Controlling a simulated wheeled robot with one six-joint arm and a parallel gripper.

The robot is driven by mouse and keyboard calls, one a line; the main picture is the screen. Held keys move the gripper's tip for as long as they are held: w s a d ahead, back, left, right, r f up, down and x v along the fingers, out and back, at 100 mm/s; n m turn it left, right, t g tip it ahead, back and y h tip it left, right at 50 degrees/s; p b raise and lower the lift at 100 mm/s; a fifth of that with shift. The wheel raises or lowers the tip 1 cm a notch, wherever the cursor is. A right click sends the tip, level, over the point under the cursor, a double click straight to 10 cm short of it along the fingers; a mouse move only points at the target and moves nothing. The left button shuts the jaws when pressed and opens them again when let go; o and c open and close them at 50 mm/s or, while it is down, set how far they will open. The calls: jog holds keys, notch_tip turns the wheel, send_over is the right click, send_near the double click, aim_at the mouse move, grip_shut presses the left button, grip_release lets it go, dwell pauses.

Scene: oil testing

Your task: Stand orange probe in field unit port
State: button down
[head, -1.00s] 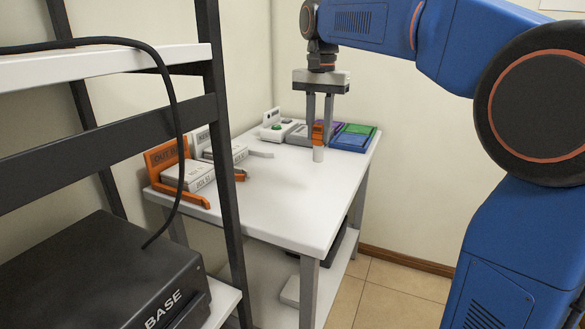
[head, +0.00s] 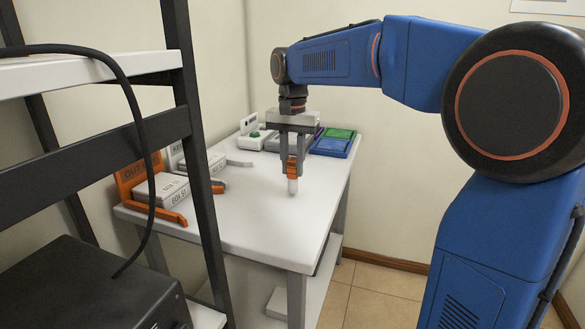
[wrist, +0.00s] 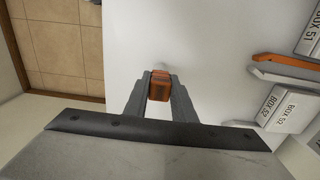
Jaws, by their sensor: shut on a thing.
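The orange probe (head: 292,169), with a white lower end (head: 293,187), is upright in my gripper (head: 292,163) over the white table. My gripper is shut on its orange part, which also shows between the fingertips in the wrist view (wrist: 160,85). I cannot tell whether the white end touches the table. A white unit with a green button (head: 254,133) stands at the back of the table, beside a grey unit (head: 274,142) partly hidden behind my gripper. I cannot tell which is the field unit, and no port is visible.
An orange OUT holder (head: 135,180) with a labelled box (head: 165,190) stands at the left, a second box (head: 205,163) behind it. Green and blue trays (head: 335,143) lie at the back right. A dark shelf post (head: 190,110) rises in front. The table's front is clear.

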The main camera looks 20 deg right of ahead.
jog(key=shift+f, duration=0.5)
jog(key=shift+f, duration=0.1)
jog(key=c, duration=1.5)
grip_release()
notch_tip(320, 180, up, 12)
jog(key=shift+r, duration=0.1)
